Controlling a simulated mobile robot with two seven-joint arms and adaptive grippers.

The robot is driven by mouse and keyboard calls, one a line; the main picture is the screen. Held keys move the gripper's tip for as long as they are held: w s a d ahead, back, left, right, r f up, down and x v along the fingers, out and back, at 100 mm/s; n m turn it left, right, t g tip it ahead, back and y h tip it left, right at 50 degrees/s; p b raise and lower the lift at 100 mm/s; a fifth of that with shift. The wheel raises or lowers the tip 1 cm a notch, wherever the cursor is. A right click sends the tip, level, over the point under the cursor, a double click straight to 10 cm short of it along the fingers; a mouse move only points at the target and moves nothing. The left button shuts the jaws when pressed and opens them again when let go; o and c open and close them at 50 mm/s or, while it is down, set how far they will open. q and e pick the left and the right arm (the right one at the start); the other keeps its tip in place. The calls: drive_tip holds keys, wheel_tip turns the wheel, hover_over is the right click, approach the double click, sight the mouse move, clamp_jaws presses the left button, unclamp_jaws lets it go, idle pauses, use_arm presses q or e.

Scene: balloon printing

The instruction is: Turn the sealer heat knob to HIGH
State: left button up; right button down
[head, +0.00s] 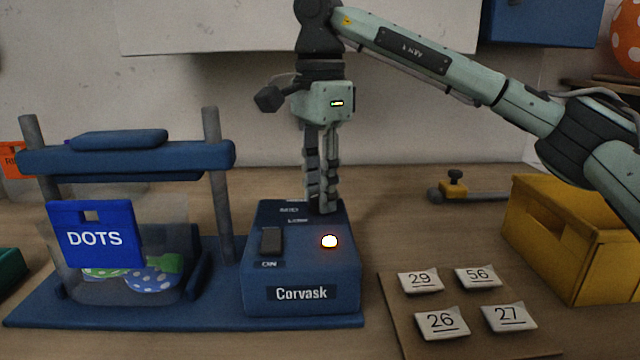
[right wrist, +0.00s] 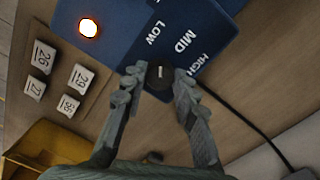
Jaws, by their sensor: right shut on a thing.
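The blue heat sealer (head: 300,262), marked Corvask, stands on the table with its control box at centre. My right gripper (head: 322,207) points down at the back of this box. In the right wrist view the black heat knob (right wrist: 158,80) sits between the fingertips of my right gripper (right wrist: 158,76), which is shut on it. The knob's small white mark points up the picture, roughly toward LOW. The labels LOW, MID and HIGH (right wrist: 208,64) run around it. In the head view the knob is hidden behind the fingers. My left gripper is not in view.
An orange-white lamp (head: 329,241) glows on the box beside a dark switch (head: 271,241). The sealer's press bar (head: 125,157) stands left, with a blue DOTS tag (head: 95,236). Numbered tiles (head: 442,322) lie on a board at right, near a yellow crate (head: 565,250).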

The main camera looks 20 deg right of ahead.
drive_tip(key=m, duration=0.3)
drive_tip(key=shift+m, duration=0.4)
drive_tip(key=m, duration=0.2)
drive_tip(key=shift+m, duration=0.3)
drive_tip(key=m, duration=0.4)
drive_tip(key=shift+m, duration=0.3)
drive_tip(key=m, duration=0.3)
drive_tip(key=shift+m, duration=0.3)
drive_tip(key=m, duration=0.4)
drive_tip(key=shift+s, duration=0.1)
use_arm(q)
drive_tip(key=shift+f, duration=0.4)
use_arm(e)
drive_tip(key=shift+m, duration=0.3)
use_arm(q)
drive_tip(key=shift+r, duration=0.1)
